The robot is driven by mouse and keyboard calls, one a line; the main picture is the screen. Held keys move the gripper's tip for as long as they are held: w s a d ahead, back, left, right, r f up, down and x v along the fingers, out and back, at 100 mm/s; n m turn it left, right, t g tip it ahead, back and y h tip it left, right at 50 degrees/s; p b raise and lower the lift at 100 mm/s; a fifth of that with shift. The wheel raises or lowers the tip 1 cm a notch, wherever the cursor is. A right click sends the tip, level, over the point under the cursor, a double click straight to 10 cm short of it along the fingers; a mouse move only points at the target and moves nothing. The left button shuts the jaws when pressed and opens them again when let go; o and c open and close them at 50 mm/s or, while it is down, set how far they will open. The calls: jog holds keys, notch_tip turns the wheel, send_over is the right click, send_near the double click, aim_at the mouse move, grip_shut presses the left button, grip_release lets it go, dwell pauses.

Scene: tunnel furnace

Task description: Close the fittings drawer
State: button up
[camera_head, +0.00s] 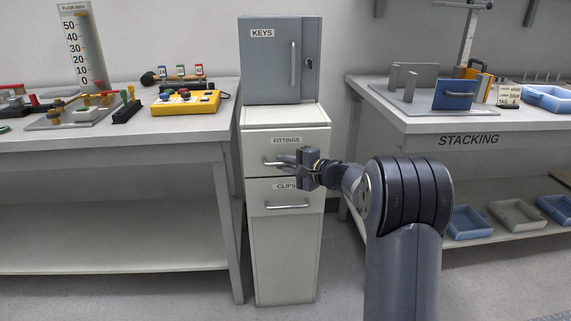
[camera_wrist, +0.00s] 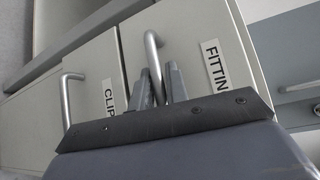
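The fittings drawer (camera_head: 310,146) is the upper drawer of a narrow cream cabinet, labelled FITTINGS, with a silver bar handle. In the head view its front looks slightly proud of the clips drawer (camera_head: 309,196) below; how far is hard to judge. My gripper (camera_head: 285,160) is at the fittings handle and hides part of it. In the wrist view, the handle (camera_wrist: 154,50) of the fittings drawer passes between my two fingers (camera_wrist: 160,82), which stand apart with a narrow gap. Whether either finger touches the bar is unclear.
A grey keys cabinet (camera_head: 268,72) stands on top of the cream cabinet. A workbench (camera_head: 120,135) with gauges and a yellow control box (camera_head: 186,103) is at left. The stacking table (camera_head: 400,122) is at right, with bins on its lower shelf.

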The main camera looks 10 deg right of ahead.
jog(key=shift+r, duration=0.15)
jog(key=p+v, duration=0.1)
jog(key=v, duration=0.9)
jog(key=shift+s+d+p, duration=0.25)
jog(key=shift+s+p, duration=0.05)
jog(key=shift+p, duration=0.05)
jog(key=b+x, duration=0.1)
jog(key=x, duration=0.9)
jog(key=shift+w+a+f+b, duration=0.2)
jog(key=shift+w+a+b, duration=0.1)
jog(key=shift+b, duration=0.1)
jog(key=shift+r, duration=0.1)
jog(key=shift+s, duration=0.35)
jog(key=shift+d, duration=0.1)
